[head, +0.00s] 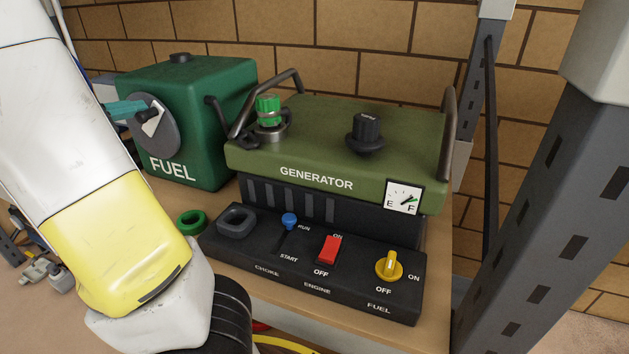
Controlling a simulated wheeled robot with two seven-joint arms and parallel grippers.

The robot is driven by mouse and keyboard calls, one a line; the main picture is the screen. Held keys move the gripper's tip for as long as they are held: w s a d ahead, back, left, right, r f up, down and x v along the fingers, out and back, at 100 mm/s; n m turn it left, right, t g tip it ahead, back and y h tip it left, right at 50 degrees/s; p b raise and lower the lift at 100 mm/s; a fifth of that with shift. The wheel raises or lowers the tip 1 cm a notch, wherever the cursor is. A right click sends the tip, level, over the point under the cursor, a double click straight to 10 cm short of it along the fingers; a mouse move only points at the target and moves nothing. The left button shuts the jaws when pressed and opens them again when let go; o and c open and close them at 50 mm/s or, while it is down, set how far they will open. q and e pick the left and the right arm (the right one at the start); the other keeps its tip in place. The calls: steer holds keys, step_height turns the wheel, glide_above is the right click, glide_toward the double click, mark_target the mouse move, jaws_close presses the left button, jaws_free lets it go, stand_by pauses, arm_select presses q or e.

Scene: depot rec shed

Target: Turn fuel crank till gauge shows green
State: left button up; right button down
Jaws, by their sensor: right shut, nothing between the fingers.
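The green FUEL tank (207,130) stands at the back left of the bench. On its front is a grey crank disc (158,136) with a teal handle (123,109), partly hidden behind my white and yellow arm. The white fuel gauge (403,197), marked E and F, sits on the front right of the olive generator (320,130). A green mark shows near its F side; the needle is too small to read surely.
The black panel has a blue choke lever (289,221), a red engine switch (328,249) and a yellow fuel knob (389,265). A green ring (191,222) lies on the bench left of the panel. A grey metal post (530,220) stands on the right.

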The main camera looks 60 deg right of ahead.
mark_target(143, 122)
steer(key=shift+s+d+f, duration=0.1)
steer(key=shift+s+f, duration=0.35)
steer(key=shift+s, duration=0.35)
steer(key=shift+s+f, duration=0.75)
steer(key=shift+f, duration=0.05)
steer(key=shift+s+d+f, duration=0.1)
steer(key=shift+s+f, duration=0.15)
steer(key=shift+f, duration=0.25)
steer(key=shift+s+f, duration=0.25)
steer(key=shift+f, duration=0.25)
